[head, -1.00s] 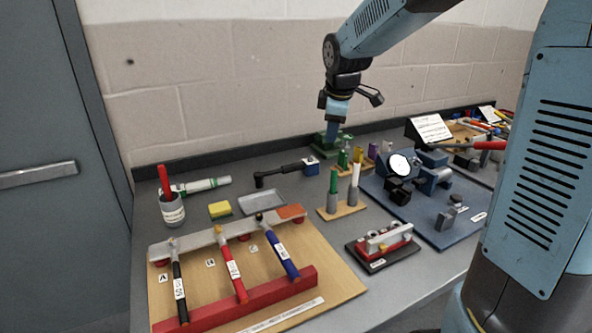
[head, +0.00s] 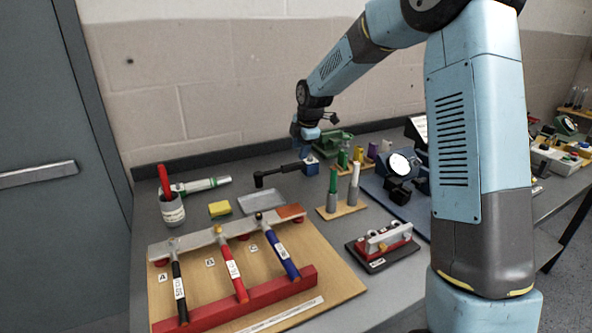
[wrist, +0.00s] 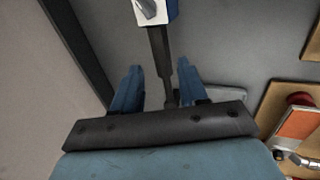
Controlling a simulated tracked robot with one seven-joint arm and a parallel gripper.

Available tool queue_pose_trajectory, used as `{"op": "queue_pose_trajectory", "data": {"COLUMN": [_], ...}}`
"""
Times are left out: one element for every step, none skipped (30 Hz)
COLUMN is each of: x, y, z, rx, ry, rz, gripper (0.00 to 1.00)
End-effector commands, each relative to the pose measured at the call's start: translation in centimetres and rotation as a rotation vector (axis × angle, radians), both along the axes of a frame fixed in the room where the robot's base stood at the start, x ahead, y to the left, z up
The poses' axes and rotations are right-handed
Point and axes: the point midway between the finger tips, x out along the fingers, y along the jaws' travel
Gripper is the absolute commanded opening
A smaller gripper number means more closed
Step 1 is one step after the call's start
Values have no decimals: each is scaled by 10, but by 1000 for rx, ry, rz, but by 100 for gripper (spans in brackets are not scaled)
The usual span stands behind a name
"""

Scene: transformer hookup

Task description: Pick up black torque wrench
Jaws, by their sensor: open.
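The black torque wrench (head: 280,171) lies on the grey bench near the back wall, with its angled head to the left and a blue and white block (head: 311,166) at its right end. My gripper (head: 308,148) points down over the block end of the wrench. In the wrist view my gripper (wrist: 159,66) is open, and the wrench's dark shaft (wrist: 161,60) runs lengthwise between the two blue fingers in the picture. Its blue and white block (wrist: 155,12) is at the top edge. I cannot tell whether the fingers have reached the shaft's height. The wrench's far end is hidden behind my gripper body.
A grey tray (head: 262,202) and yellow sponge (head: 219,208) lie in front of the wrench. A green device (head: 334,143) and colored bottles (head: 357,155) stand close right of the gripper. A wooden board (head: 330,285) with three labelled handles fills the front.

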Motion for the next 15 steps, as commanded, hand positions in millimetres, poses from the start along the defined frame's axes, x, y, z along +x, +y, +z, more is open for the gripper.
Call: {"op": "queue_pose_trajectory", "data": {"x": [3, 5, 7, 9, 10, 12, 13, 14, 15, 16, 16, 17, 17, 17, 18], "y": [1, 2, 4, 4, 5, 5, 5, 6, 6, 7, 7, 7, 7, 7, 8], "z": [-10, -14, -20, -25, -28, -32, -35, -38, -41, -42, -43, -44, -45, -46, -47], "rx": [0, -1, -1, 0, 0, 0, 0, 0, 0, 1, 0, 0, 0, 0, 0], "ry": [2, 2, 2, 2, 1, 0, 1, 1, 1, 0, 0, -1, -1, -1, -1], "rz": [0, 1, 1, 0, 0, -1, -2, -2, -2, -2, -2, -2, -2, -2, -2], "gripper": [43, 43, 43, 43, 43, 43, 43, 43, 43, 43, 43, 43, 43, 43, 43]}}
